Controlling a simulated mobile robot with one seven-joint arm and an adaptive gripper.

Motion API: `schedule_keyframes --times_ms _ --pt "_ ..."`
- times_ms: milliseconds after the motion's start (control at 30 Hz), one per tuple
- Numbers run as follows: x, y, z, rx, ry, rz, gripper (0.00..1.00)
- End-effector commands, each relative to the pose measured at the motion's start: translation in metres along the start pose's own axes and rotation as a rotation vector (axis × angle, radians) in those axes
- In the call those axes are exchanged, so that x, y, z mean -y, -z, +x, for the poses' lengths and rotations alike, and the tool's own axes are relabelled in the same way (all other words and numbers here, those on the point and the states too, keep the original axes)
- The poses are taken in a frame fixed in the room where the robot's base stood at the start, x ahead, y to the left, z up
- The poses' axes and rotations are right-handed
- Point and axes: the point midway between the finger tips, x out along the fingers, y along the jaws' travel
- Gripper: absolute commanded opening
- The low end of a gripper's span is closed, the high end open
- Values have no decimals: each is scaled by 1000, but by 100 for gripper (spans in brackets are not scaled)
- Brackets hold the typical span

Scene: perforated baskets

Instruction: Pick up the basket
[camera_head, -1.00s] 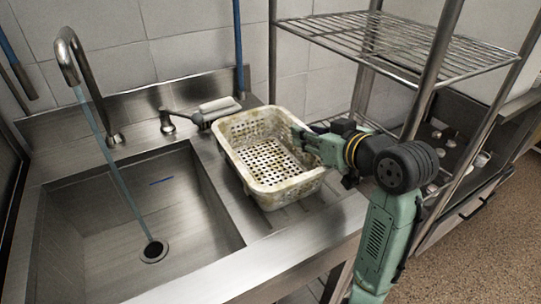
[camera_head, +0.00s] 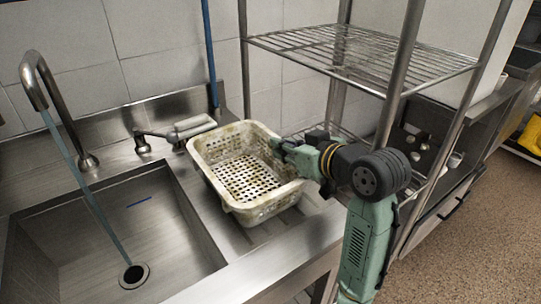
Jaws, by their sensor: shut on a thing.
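The basket (camera_head: 262,208) is a cream-coloured, perforated, rectangular plastic tub with brownish stains. It is at the steel counter right of the sink, and it looks empty. My gripper (camera_head: 280,146) reaches in from the right and is shut on the basket's right rim near its far end. The fingertips are small in view and partly hidden by the rim. I cannot tell whether the basket's base touches the counter.
A steel sink (camera_head: 105,235) with a tall tap (camera_head: 62,108) and running water lies left of the basket. A wire shelf rack (camera_head: 365,55) stands close behind my arm.

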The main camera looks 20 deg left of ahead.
Motion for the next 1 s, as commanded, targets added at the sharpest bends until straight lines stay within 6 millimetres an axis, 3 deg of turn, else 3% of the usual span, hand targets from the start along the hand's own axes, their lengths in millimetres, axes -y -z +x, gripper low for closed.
schedule_keyframes --times_ms 400,567,800,1000 --pt "0 33 -12 0 -2 -5 0" --pt "18 24 -42 -2 -4 -4 0" --pt "54 10 -99 -4 -7 -5 0" --pt "72 -1 -124 -1 -5 -7 0"
